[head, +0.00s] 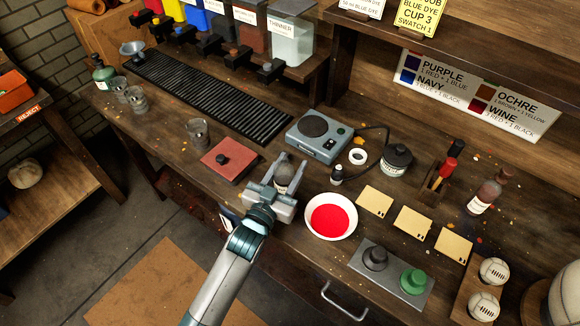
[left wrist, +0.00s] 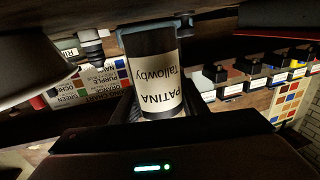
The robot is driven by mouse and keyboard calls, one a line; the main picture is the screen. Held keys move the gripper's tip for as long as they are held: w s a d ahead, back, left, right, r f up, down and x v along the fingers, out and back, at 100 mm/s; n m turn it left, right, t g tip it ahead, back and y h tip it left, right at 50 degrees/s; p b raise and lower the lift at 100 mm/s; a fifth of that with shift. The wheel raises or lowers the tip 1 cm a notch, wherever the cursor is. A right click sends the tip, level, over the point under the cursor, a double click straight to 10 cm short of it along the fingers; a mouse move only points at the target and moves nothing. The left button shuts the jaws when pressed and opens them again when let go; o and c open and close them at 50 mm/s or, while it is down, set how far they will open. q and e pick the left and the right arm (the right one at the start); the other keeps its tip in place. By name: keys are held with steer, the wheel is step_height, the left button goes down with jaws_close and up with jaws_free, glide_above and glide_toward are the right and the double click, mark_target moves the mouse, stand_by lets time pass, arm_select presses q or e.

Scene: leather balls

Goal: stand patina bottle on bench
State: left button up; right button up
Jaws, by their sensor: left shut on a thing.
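My left gripper (head: 287,172) reaches in from the lower left and is shut on the patina bottle (head: 283,180), over the front part of the bench (head: 182,133). In the left wrist view the bottle (left wrist: 155,85) is dark with a cream label reading "PATINA Tallowby". That view is inverted, and the label is upside down in it, so the bottle looks about upright. I cannot tell whether its base touches the bench. My right gripper is not in view.
A red pad (head: 229,158) lies left of the gripper and a white bowl of red dye (head: 331,217) right of it. Cream cards (head: 375,201) lie further right.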

arm_select(q)
steer(key=shift+f, duration=0.5)
steer(key=shift+f, duration=0.15)
steer(key=o, duration=1.1)
steer(key=shift+o, duration=0.2)
